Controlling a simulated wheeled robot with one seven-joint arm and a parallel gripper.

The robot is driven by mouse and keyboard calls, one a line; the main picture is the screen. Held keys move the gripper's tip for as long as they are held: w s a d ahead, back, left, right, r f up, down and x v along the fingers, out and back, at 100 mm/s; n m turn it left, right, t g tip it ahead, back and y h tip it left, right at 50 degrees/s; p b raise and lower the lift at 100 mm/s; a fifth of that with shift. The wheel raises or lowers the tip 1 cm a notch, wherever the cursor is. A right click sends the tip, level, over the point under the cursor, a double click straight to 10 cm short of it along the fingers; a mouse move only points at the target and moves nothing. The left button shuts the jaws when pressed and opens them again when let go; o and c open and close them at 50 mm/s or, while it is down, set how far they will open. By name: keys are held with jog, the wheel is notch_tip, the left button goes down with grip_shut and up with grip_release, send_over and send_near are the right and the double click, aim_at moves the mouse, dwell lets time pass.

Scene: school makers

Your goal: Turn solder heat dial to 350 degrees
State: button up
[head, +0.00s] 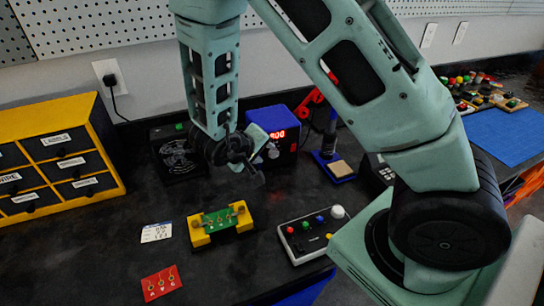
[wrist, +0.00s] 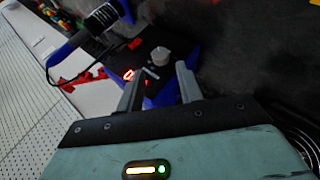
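The soldering station is a blue box (head: 255,116) with a black front and a red lit display (head: 279,134) at the back middle of the bench. The digits are too small to read surely. In the wrist view its black front (wrist: 146,48) carries a light grey round dial (wrist: 161,56) and a small pale part just below it. My gripper (wrist: 160,78) is open, its two grey fingers apart and pointing at the front, with the dial ahead of the gap. No contact with the dial shows.
A soldering iron stand with a sponge (head: 340,168) is right of the station. A black box (head: 178,152) stands left of it. A yellow holder with a green board (head: 220,221), a button panel (head: 312,233) and cards lie in front. Yellow drawers (head: 62,160) stand at left.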

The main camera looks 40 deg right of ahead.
aim_at(275, 155)
jog(key=b+x, duration=0.1)
jog(key=x, duration=0.5)
jog(key=shift+w+d+f, duration=0.1)
jog(key=shift+d+f, duration=0.15)
